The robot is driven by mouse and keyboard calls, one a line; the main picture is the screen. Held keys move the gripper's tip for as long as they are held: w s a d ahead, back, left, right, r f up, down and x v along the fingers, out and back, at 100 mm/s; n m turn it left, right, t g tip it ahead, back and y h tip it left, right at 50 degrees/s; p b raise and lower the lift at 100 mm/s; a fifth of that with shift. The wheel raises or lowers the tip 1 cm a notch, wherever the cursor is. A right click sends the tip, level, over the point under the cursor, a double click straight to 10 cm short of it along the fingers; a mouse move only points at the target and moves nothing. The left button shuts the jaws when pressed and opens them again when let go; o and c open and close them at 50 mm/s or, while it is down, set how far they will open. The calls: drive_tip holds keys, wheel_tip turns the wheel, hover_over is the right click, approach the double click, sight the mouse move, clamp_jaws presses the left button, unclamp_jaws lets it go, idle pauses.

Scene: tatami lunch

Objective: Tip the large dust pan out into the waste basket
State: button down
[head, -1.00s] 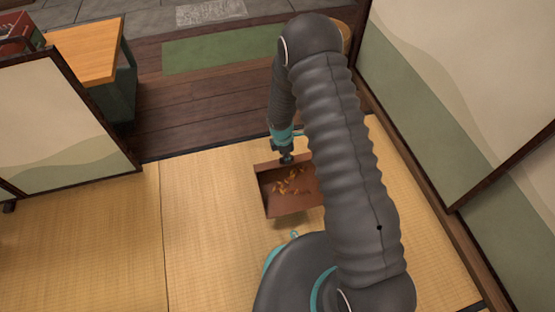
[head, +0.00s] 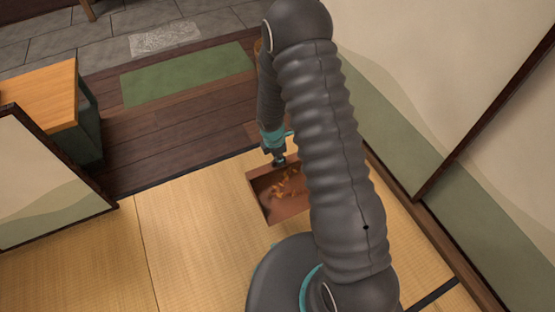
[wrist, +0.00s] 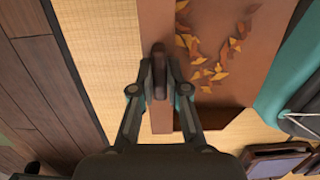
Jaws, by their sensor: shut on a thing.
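The large dust pan (head: 290,208) is brown, with orange and yellow leaf-like scraps (head: 284,186) lying in it. In the head view it is low in the middle, over the tatami, partly hidden by my arm. My gripper (head: 279,161) is shut on its handle at the pan's far edge. The wrist view shows the fingers (wrist: 160,78) closed around the brown handle (wrist: 159,60), with the pan (wrist: 215,85) beyond and the scraps inside. The pan looks roughly level.
Tatami (head: 200,240) lies around the pan, with a dark wooden floor (head: 150,150) and a green mat (head: 188,73) beyond. A wood-topped cabinet (head: 45,95) and a sliding screen (head: 45,185) stand at left. A panelled wall (head: 450,120) closes the right side.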

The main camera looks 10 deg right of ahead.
wheel_tip(320, 180, up, 5)
drive_tip(key=p, duration=0.3)
drive_tip(key=shift+r+p, duration=0.1)
drive_tip(key=shift+p, duration=0.2)
wheel_tip(320, 180, up, 10)
drive_tip(key=shift+r, duration=0.1)
